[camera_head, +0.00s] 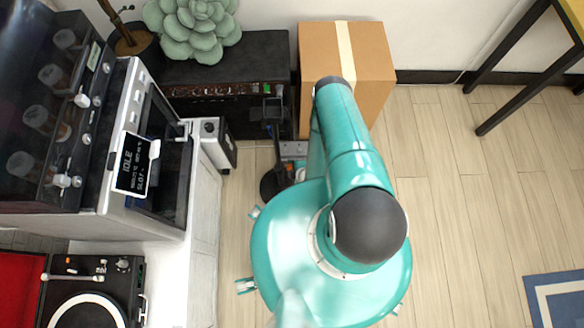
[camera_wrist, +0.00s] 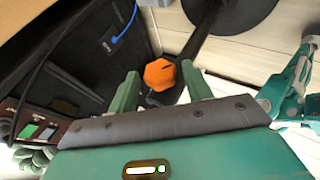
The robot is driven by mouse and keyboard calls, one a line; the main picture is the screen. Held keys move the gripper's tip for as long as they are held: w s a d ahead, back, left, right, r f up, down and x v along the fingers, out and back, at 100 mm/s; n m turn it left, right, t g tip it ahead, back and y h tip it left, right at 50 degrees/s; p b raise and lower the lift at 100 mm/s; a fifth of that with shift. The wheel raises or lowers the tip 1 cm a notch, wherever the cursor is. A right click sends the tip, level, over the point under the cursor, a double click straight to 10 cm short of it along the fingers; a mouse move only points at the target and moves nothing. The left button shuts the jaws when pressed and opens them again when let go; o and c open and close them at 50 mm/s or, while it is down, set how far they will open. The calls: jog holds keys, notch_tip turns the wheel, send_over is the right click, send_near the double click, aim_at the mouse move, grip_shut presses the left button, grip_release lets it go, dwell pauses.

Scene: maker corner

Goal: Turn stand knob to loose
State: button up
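The orange knob (camera_wrist: 159,75) shows in the wrist view on the dark stand (camera_wrist: 197,43), with a small dark mark on its face. My gripper (camera_wrist: 160,69) is open, with one green finger on each side of the knob in the picture. Narrow gaps show between the knob and both fingers. I cannot tell whether the knob lies between the fingertips or just beyond them. In the head view the stand (camera_head: 270,184) is a dark upright with a round base beside the cardboard box; its knob is hidden or too small to make out there.
A cardboard box (camera_head: 372,65) stands behind my arm. A black amplifier (camera_head: 225,70) with a plant (camera_head: 195,28) on top is left of it. A blue cable (camera_wrist: 124,24) shows near the stand. A white cabinet (camera_head: 205,220) borders the left; the wooden floor (camera_head: 450,190) at right is open.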

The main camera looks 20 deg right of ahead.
jog(key=shift+o, duration=0.3)
jog(key=shift+s, duration=0.1)
jog(key=v, duration=1.3)
jog(key=shift+s+d+r, duration=0.15)
jog(key=shift+s+r, duration=0.1)
jog(key=shift+r, duration=0.05)
